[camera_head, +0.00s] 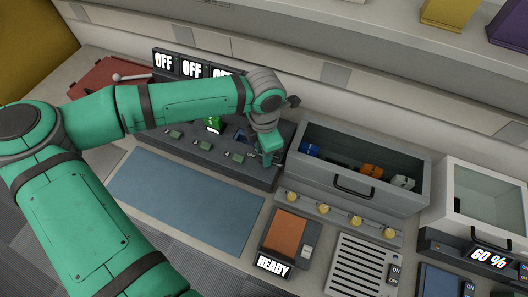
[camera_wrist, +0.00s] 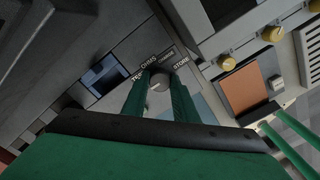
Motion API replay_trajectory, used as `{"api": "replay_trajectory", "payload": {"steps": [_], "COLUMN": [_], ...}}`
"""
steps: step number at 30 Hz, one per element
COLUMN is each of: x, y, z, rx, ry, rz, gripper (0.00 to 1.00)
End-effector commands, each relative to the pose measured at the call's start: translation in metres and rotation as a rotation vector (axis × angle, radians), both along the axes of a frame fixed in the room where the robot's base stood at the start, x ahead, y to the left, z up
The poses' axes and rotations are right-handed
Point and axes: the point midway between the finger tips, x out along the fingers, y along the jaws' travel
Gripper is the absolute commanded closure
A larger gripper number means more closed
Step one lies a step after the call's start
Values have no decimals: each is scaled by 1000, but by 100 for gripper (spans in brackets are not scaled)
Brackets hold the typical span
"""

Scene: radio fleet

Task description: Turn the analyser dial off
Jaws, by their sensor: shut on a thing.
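The dark analyser (camera_head: 208,150) stands left of centre in the head view, with signs above it (camera_head: 190,69) that read OFF where they show. Its round grey dial (camera_wrist: 159,81) is in the middle of the wrist view, ringed by small labels that seem to read TEST, OHMS, CHARGE and STORE. My gripper (camera_head: 267,158) reaches down at the analyser's right end. In the wrist view its two green fingers (camera_wrist: 158,84) are shut on the dial, one on each side. In the head view my gripper hides the dial, and my arm covers part of the signs.
A grey open bin (camera_head: 300,172) with coloured blocks stands right of the analyser, with yellow knobs (camera_head: 324,209) in front. A blue mat (camera_head: 185,200) lies before the analyser. An orange-topped device (camera_head: 285,237) shows READY. A clear-lidded box (camera_head: 488,200) stands far right.

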Motion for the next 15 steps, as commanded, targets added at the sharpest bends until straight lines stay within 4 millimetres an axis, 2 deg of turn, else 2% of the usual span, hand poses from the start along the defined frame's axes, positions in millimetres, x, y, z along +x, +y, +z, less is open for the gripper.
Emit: {"api": "replay_trajectory", "payload": {"steps": [1, 3, 11, 15], "x": [1, 1, 0, 1], "y": [-1, -1, 0, 0], "z": [1, 1, 0, 7], "rx": [-2, -2, -1, 1], "ry": [-2, -2, 0, -2], "rz": [0, 0, -1, 0], "gripper": [69, 55, 55, 55]}}
